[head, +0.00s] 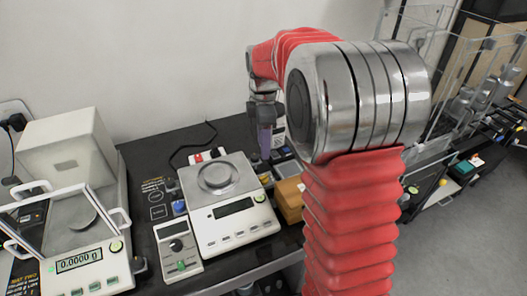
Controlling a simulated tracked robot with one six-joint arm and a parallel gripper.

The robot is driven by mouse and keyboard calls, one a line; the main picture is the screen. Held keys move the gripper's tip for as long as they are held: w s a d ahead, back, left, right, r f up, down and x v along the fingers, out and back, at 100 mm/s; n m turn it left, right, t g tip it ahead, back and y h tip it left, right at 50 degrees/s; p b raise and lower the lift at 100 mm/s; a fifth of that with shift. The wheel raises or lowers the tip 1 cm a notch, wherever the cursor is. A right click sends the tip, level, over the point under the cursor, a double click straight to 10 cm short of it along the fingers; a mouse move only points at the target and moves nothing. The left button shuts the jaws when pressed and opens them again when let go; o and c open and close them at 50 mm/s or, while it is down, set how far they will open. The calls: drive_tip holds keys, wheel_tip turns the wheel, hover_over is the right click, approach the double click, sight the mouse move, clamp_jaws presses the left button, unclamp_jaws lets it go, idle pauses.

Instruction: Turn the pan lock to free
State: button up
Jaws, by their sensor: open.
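A balance with a round pan (217,178) stands in the middle of the dark table. My gripper (265,153) points down beyond the balance's right side, apart from the control box. It is open, but the gap between its fingers is hard to see. My red-sleeved arm hides the table's right part.
A balance with a glass draft shield (70,225) stands at the left, its display reading 0.0000 g, with a white box (68,148) behind it. A brown box (289,199) stands right of the middle balance. A blue knob (179,206) stands at that balance's left. A wall closes the back.

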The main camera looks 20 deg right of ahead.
sight(263, 177)
drive_tip(key=n, duration=0.4)
drive_tip(key=shift+n, duration=0.4)
drive_tip(key=shift+f, duration=0.1)
wheel_tip(263, 177, down, 14)
drive_tip(key=shift+r, duration=0.25)
idle(0.4)
drive_tip(key=shift+c, duration=0.3)
drive_tip(key=c, duration=1)
